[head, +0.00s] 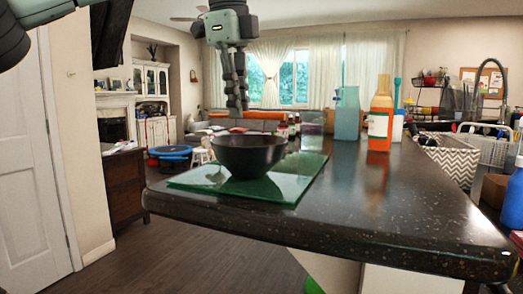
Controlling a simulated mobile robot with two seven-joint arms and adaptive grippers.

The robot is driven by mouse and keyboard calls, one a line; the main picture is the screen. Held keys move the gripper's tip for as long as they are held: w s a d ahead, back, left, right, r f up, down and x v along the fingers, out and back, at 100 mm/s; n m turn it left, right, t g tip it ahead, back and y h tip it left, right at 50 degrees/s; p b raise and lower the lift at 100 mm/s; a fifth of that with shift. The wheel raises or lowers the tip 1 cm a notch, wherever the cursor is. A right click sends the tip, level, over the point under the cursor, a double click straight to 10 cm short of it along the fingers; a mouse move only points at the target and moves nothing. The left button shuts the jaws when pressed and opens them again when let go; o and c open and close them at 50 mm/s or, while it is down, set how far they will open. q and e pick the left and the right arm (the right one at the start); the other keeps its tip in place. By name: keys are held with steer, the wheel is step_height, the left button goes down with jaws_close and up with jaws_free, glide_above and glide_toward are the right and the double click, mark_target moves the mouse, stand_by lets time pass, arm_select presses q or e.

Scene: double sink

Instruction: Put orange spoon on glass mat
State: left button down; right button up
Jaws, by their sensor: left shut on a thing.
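The green glass mat (285,190) lies flat on the dark speckled countertop near its left end. A dark bowl (249,158) stands upright on the mat. My left gripper (237,106) points down above and behind the bowl, its dark fingers close together. My right gripper is not in view.
An orange bottle with a tan top (381,115) and a teal bottle (347,115) stand farther back on the countertop (400,205). A blue bottle (513,198) is at the right edge. The counter's front right is clear.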

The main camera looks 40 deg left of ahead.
arm_select(q)
steer(key=w+f, duration=0.1)
steer(key=w, duration=0.1)
steer(key=w+f, duration=0.2)
steer(key=w, duration=0.1)
steer(key=w+f, duration=0.1)
steer(key=w, duration=0.1)
steer(key=shift+w+d+f, duration=0.35)
steer(key=shift+w+d, duration=0.05)
steer(key=shift+w+f, duration=0.1)
steer(key=shift+f, duration=1.95)
steer(key=shift+f, duration=0.15)
steer(key=c, duration=1.6)
jaws_free()
steer(key=shift+o, duration=0.2)
